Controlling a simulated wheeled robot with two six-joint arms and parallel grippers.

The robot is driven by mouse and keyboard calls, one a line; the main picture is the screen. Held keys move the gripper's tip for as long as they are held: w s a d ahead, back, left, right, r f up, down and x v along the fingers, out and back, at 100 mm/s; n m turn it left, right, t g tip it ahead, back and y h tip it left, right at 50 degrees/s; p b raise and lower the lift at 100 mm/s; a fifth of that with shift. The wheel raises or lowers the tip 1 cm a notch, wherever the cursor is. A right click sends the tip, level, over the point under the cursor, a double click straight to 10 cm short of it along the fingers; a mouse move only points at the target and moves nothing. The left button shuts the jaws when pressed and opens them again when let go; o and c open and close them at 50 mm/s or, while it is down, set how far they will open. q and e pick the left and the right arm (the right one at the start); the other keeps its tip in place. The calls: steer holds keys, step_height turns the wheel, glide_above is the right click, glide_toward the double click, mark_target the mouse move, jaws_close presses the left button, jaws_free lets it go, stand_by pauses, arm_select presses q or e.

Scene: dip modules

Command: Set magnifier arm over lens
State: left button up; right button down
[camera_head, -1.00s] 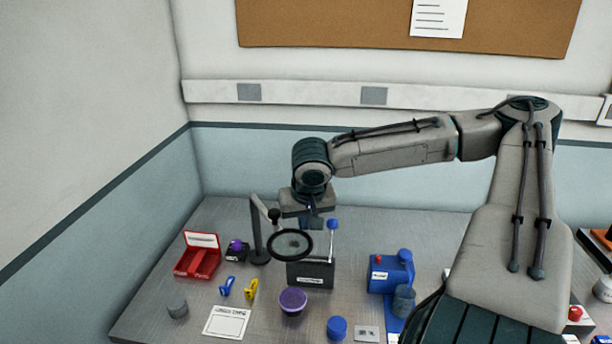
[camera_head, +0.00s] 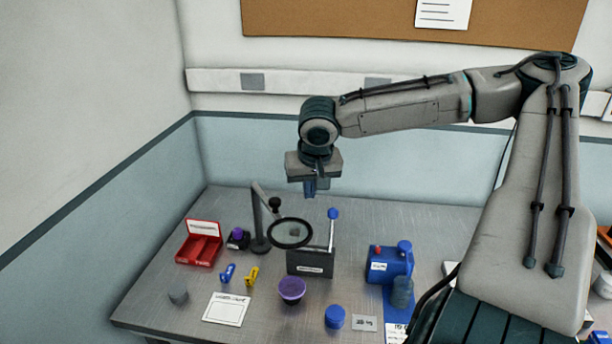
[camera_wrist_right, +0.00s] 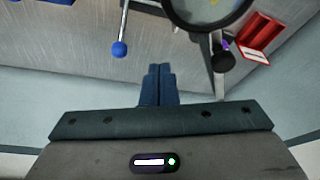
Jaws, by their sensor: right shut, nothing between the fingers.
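The magnifier (camera_head: 274,221) stands on the table on a dark post, with its arm bent over and a round black-rimmed lens (camera_head: 291,246) out to the right. Through the lens a small grey shape shows; I cannot tell what it is. The lens rim also shows at the top of the right wrist view (camera_wrist_right: 205,27). My right gripper (camera_head: 310,193) is shut and empty, above the table behind and above the lens, apart from it. Its blue fingers (camera_wrist_right: 158,85) are together in the right wrist view. My left gripper is not in view.
A dark box (camera_head: 311,263) with a blue-knobbed lever (camera_head: 333,214) stands right of the lens. A red open box (camera_head: 199,243), a purple-topped bowl (camera_head: 292,290), a blue container (camera_head: 389,264) and a blue round jar (camera_head: 335,316) surround it. The back of the table is clear.

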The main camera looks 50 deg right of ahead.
steer(key=shift+a+r+b, duration=0.1)
steer(key=shift+a+r, duration=0.15)
steer(key=shift+r, duration=0.55)
steer(key=shift+a+r+b, duration=0.1)
steer(key=shift+a+r, duration=0.1)
steer(key=shift+r, duration=0.55)
steer(key=shift+a+r+b, duration=0.1)
steer(key=shift+a+r, duration=0.15)
steer(key=shift+r, duration=0.55)
steer(key=shift+s+d, duration=0.1)
steer(key=shift+f, duration=0.1)
